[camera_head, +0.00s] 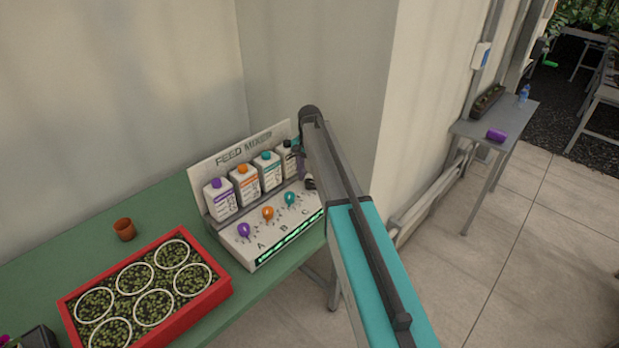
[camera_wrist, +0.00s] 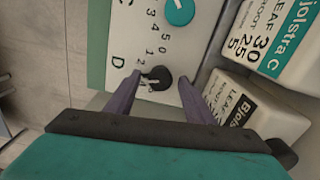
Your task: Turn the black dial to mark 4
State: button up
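The black dial (camera_wrist: 158,78) sits by the letter D on the feed mixer's pale panel, in the wrist view. Small printed numbers lie beside it, towards the teal dial. A light pointer mark shows on its left side, but I cannot tell which number it stands at. My gripper (camera_wrist: 160,80) is open, its two purple fingers on either side of the dial. I cannot tell whether they touch it.
The teal dial (camera_wrist: 179,10) is close by. Purple (camera_head: 244,231) and orange (camera_head: 268,213) dials stand further left. White bottles (camera_wrist: 255,105) stand close to my right finger. A red tray (camera_head: 222,290) and a brown pot (camera_head: 125,229) are on the green bench (camera_head: 40,262).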

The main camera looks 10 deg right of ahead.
jog(key=c, duration=0.9)
jog(key=shift+n, duration=0.4)
jog(key=shift+f+n+b, duration=0.1)
jog(key=shift+n+b, duration=0.5)
jog(key=shift+n, duration=0.3)
jog(key=shift+d+n+b, duration=0.1)
jog(key=shift+n+b, duration=0.4)
jog(key=shift+n, duration=1.3)
jog(key=o, duration=1.1)
jog(key=shift+c, duration=0.2)
